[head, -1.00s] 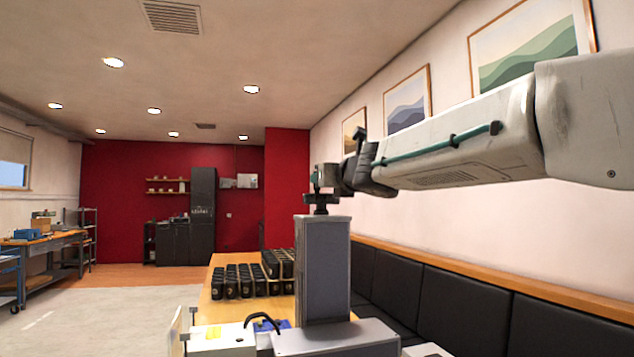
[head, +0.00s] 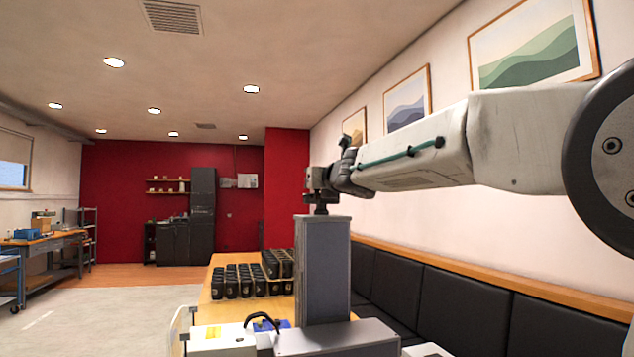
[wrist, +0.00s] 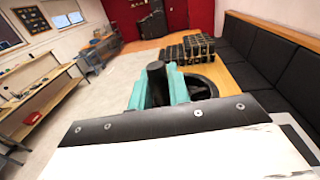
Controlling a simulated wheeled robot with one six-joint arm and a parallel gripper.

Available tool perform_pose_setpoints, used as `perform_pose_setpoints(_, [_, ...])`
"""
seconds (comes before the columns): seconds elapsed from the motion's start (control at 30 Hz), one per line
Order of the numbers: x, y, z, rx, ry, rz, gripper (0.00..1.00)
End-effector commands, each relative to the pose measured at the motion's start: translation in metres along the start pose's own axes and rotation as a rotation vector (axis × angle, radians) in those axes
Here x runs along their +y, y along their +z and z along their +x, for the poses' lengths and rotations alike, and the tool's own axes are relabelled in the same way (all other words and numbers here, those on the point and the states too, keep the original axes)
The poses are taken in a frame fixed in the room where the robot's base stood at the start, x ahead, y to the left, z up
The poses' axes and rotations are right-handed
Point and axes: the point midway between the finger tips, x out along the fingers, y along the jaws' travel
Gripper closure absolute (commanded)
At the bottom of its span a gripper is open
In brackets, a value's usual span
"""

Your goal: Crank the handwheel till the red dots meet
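The laser marker's grey column (head: 323,270) stands on the table in the head view. The dark handwheel (head: 321,198) sits on top of it, seen nearly edge-on. My gripper (head: 316,178) is at the handwheel, just above the column. In the wrist view the teal fingers of my gripper (wrist: 160,88) stand on both sides of the wheel's dark crank handle (wrist: 155,71) and appear closed on it. Part of the black handwheel rim (wrist: 208,85) shows to the right of the fingers. The red dots are not visible in either view.
A black padded bench (head: 440,295) runs along the right wall. A workbench (head: 40,243) is far left. The floor (head: 120,310) at left is clear.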

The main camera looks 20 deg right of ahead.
Motion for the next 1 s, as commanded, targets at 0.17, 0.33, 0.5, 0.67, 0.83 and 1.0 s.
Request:
perform_pose_setpoints(0.17, [-0.001,0.000,0.000,0.000,0.005,0.001,1.00])
perform_pose_setpoints(0.33, [-0.002,0.000,-0.001,0.000,0.030,-0.001,1.00])
perform_pose_setpoints(0.5, [-0.004,0.000,-0.002,0.000,0.082,0.000,1.00])
perform_pose_setpoints(0.67, [-0.006,-0.001,-0.003,0.001,0.157,0.000,1.00])
perform_pose_setpoints(0.83, [-0.011,-0.001,-0.005,0.002,0.289,0.001,1.00])
perform_pose_setpoints(1.0, [-0.015,-0.002,-0.006,0.002,0.453,0.002,1.00])
